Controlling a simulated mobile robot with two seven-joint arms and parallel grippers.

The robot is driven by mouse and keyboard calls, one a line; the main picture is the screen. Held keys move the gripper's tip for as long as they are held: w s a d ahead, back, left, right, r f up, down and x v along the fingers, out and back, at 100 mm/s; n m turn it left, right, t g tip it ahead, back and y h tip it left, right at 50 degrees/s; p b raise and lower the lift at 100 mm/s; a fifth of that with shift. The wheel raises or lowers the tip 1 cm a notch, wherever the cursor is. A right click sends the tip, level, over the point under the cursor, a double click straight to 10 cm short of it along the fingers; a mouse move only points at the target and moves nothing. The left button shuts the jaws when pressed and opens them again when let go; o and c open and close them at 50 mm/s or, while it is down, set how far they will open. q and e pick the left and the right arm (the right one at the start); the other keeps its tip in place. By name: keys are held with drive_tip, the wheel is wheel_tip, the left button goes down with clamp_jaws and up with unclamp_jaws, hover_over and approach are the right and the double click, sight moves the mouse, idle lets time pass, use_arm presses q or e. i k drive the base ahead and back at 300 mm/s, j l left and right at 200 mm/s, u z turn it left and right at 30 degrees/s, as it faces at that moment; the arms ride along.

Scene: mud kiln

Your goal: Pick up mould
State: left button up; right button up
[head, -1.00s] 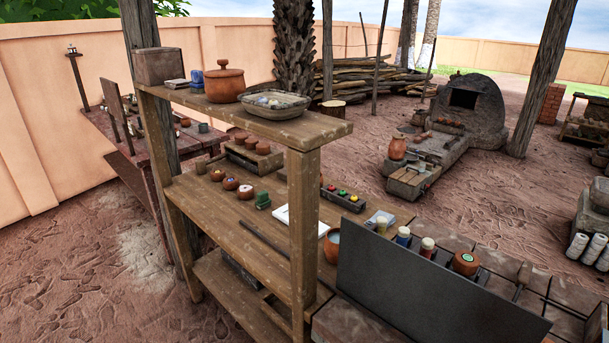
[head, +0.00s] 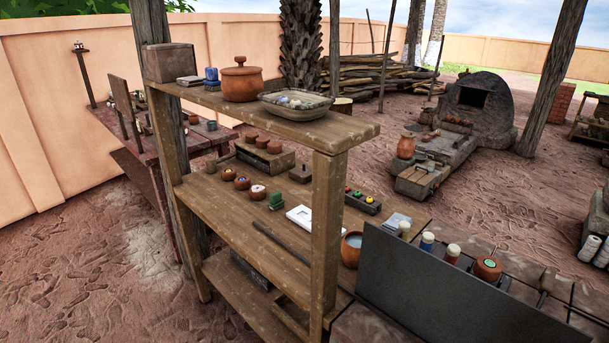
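No thing is plainly marked as the mould. A flat white rectangular piece (head: 305,218) with a recessed middle lies on the middle shelf of the wooden rack (head: 230,208) and may be it; the rack's front post hides part of it. A small dark block with a knob (head: 300,174) sits behind it on the same shelf. Neither of my grippers is in the head view.
A lidded clay pot (head: 241,82) and a tray of beads (head: 297,104) stand on the top shelf. A dark upright panel (head: 440,285) stands at right. Open dirt floor (head: 80,260) lies at left.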

sight(260, 195)
drive_tip(key=z, duration=0.45)
drive_tip(key=i+j+z, duration=0.1)
drive_tip(key=j+z, duration=0.35)
drive_tip(key=i+j+z, duration=0.1)
drive_tip(key=j+z, duration=0.15)
drive_tip(key=z, duration=0.25)
drive_tip(key=j+z, duration=0.4)
drive_tip(key=j, duration=0.45)
drive_tip(key=j+z, duration=0.1)
drive_tip(key=j, duration=0.35)
drive_tip(key=k+j, duration=0.15)
drive_tip(key=j, duration=0.8)
drive_tip(key=k+j, duration=0.1)
drive_tip(key=j, duration=0.4)
drive_tip(key=k+j+z, duration=0.1)
drive_tip(key=j, duration=0.35)
drive_tip(key=i+j, duration=0.1)
